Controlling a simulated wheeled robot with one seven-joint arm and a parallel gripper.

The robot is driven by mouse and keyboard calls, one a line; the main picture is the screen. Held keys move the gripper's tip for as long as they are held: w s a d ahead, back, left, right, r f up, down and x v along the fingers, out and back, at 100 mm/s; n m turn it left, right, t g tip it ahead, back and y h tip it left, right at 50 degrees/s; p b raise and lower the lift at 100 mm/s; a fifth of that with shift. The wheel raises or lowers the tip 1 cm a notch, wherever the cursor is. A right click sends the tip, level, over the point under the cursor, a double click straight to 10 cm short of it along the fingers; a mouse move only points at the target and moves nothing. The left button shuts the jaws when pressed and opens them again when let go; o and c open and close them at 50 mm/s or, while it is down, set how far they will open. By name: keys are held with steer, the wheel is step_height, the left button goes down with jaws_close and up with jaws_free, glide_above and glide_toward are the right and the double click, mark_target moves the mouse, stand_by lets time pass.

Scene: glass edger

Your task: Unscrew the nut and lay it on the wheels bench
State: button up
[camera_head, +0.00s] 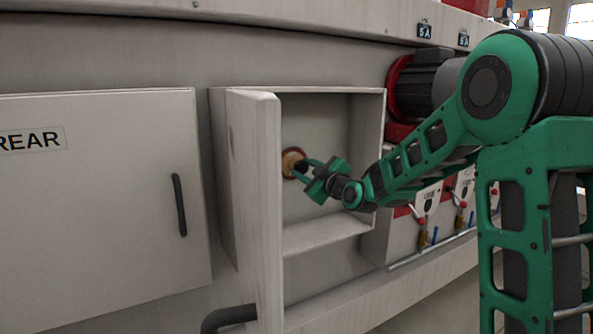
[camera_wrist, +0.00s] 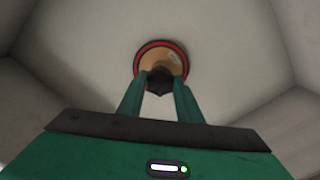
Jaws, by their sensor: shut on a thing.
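The nut is a dark piece (camera_wrist: 160,82) between my fingertips in the wrist view, in front of a brass-coloured round disc (camera_wrist: 163,60) with a red and black rim on the cabinet's back wall. In the head view the brass disc (camera_head: 292,162) shows inside the open cabinet, with my gripper (camera_head: 302,170) reaching to it. My gripper (camera_wrist: 160,88) is shut on the dark nut. My fingertips hide part of it, and I cannot tell how far it is threaded. The wheels bench is not identifiable in these views.
The cabinet door (camera_head: 257,200) stands open at the left of the opening. A closed panel marked REAR (camera_head: 95,210) is further left. A dark motor with a red end (camera_head: 420,85) and several small valves (camera_head: 424,235) are at the right. The cabinet's side walls are close around my gripper.

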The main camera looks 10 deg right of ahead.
steer(key=n, duration=0.5)
steer(key=o, duration=1)
steer(key=shift+o, duration=0.2)
